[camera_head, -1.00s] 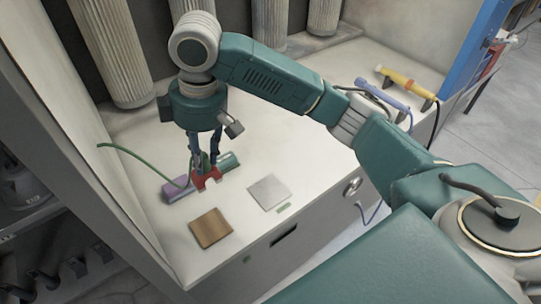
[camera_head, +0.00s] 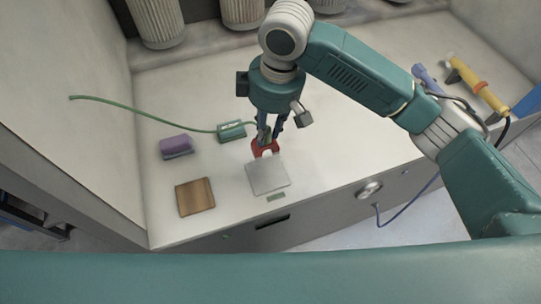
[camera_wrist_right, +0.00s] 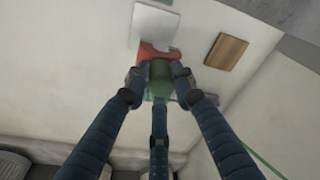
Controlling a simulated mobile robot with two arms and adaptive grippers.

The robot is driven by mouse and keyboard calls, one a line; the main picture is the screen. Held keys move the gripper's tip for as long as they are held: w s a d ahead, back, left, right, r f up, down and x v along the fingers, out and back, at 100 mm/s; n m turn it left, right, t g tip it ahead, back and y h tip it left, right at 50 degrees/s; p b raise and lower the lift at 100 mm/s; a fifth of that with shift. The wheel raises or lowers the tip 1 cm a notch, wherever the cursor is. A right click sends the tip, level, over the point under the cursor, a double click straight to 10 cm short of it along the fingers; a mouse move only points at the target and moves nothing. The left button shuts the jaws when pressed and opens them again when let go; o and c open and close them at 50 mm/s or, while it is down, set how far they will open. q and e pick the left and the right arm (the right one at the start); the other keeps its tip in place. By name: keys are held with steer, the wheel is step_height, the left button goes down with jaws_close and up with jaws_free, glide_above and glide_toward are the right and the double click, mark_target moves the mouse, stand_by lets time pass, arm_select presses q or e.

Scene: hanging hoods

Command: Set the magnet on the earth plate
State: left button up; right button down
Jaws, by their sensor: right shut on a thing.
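My right gripper (camera_head: 267,139) points down and is shut on the red horseshoe-shaped magnet (camera_head: 266,150). In the right wrist view the red magnet (camera_wrist_right: 148,55) shows beyond the fingertips, with a green block (camera_wrist_right: 160,76) between the fingers. A pale grey square plate (camera_head: 268,178) lies just in front of the magnet, with a small green label (camera_head: 277,197) before it; the plate also shows in the right wrist view (camera_wrist_right: 155,22). The magnet is by its far edge; I cannot tell whether they touch. My left gripper is not in view.
A wooden square plate (camera_head: 195,197) lies left of the grey plate. A purple block (camera_head: 176,147) and a green block (camera_head: 231,131) with a green cord stand behind. Blue (camera_head: 426,78) and yellow-orange (camera_head: 482,84) handheld tools lie at the right. A side wall bounds the left.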

mark_target(268, 141)
steer(key=f, duration=0.4)
steer(key=shift+d+f+p, duration=0.2)
steer(key=shift+f+p, duration=0.1)
step_height(268, 141, down, 8)
steer(key=shift+w+r+p, duration=0.1)
steer(key=shift+r+p, duration=0.1)
steer(key=shift+p, duration=0.35)
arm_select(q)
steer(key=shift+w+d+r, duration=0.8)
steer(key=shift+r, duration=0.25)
arm_select(e)
steer(key=shift+f, duration=0.2)
steer(key=shift+f, duration=0.1)
steer(key=c, duration=1.4)
jaws_free()
steer(key=shift+c, duration=0.2)
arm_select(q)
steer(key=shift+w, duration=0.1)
